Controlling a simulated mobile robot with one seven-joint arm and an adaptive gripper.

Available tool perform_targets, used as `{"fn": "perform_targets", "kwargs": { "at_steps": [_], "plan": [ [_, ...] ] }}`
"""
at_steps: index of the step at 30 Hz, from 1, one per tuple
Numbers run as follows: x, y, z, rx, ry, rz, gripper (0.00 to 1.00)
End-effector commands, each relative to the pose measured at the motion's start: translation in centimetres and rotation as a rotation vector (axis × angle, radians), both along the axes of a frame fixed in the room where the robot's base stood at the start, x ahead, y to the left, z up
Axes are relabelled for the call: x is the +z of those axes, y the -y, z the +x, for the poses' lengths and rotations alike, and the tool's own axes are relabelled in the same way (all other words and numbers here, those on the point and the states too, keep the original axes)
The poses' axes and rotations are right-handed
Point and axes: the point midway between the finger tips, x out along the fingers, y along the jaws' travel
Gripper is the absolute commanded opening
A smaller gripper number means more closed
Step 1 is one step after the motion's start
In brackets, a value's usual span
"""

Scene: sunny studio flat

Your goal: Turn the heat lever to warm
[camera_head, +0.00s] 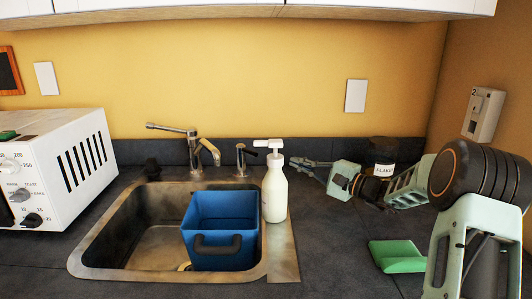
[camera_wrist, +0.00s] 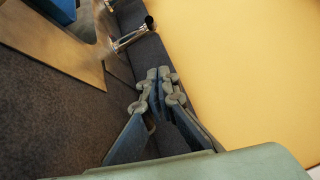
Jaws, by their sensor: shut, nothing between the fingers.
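A small chrome post with a black-tipped lever (camera_head: 241,158) stands behind the sink, right of the tap. It appears to be the heat lever; I cannot read any warm mark on it. It also shows near the top of the wrist view, a chrome lever with a dark round end (camera_wrist: 131,38). My gripper (camera_head: 297,163) is shut and empty, low over the back of the counter, right of the soap bottle. Its fingers point left towards the lever and are apart from it. In the wrist view my gripper (camera_wrist: 159,75) has its fingertips together, short of the lever.
A white pump bottle (camera_head: 274,190) stands between my gripper and the sink. A blue bin (camera_head: 226,210) sits in the sink (camera_head: 85,262). A dark labelled jar (camera_head: 383,158) and a green object (camera_head: 396,256) are at right. The yellow wall (camera_wrist: 245,70) is close beside my fingers.

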Motion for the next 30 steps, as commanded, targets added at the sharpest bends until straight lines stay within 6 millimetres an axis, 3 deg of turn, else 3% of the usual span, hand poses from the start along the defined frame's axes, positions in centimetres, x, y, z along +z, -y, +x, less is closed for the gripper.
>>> {"fn": "perform_targets", "kwargs": {
  "at_steps": [5, 19, 30],
  "plan": [
    [-0.1, -0.4, 0.8, 0.008, 0.026, -0.015, 0.0],
    [0.3, -7.7, 6.7, 0.009, 0.024, -0.014, 0.0],
    [1.0, -10.4, 4.3, 0.005, 0.022, -0.014, 0.0]
  ]
}}
